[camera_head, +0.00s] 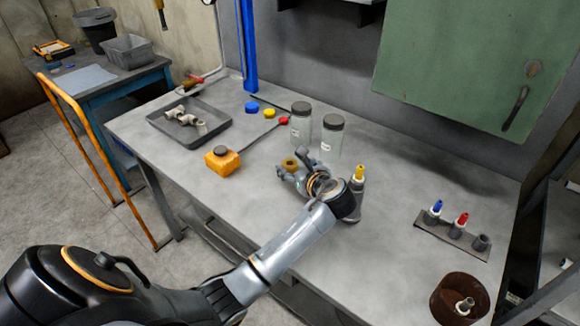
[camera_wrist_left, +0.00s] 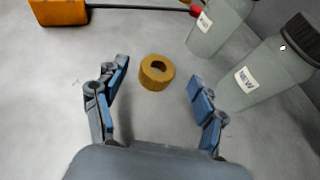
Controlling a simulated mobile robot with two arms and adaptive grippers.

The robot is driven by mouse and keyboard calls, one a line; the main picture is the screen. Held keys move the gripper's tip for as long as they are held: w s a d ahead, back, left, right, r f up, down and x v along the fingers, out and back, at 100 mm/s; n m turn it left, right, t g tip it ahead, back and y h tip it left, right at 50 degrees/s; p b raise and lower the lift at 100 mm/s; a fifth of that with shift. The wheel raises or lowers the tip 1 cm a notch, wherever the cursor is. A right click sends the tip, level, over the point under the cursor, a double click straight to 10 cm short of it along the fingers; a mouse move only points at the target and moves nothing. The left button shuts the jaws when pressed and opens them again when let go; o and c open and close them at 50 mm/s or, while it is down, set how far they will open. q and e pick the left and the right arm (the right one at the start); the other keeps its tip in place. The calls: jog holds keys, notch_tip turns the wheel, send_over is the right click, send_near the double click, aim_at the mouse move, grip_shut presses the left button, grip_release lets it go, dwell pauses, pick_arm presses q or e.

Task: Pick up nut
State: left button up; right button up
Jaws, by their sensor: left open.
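The nut (camera_wrist_left: 157,72) is a brass-coloured ring with a hole through it, lying flat on the grey table. In the left wrist view it sits between and a little beyond my open fingertips, not touching either. It also shows in the head view (camera_head: 290,164), just beyond my left gripper. My left gripper (camera_wrist_left: 158,82) is open and empty, its two blue-padded fingers spread to either side below the nut. In the head view my left gripper (camera_head: 290,176) is low over the table, partly hidden by its own wrist. My right gripper is not in view.
Two glass jars with dark lids (camera_head: 300,122) (camera_head: 332,136) stand behind the nut. An orange container (camera_head: 222,160) stands to the left, near a grey tray (camera_head: 160,122) with pipe parts. A nozzle with a yellow tip (camera_head: 358,184) is right of the gripper. A rack (camera_head: 450,236) stands farther right.

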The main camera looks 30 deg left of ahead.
aim_at(287, 161)
pick_arm(q)
jog(key=x, duration=0.5)
jog(key=shift+f, duration=0.1)
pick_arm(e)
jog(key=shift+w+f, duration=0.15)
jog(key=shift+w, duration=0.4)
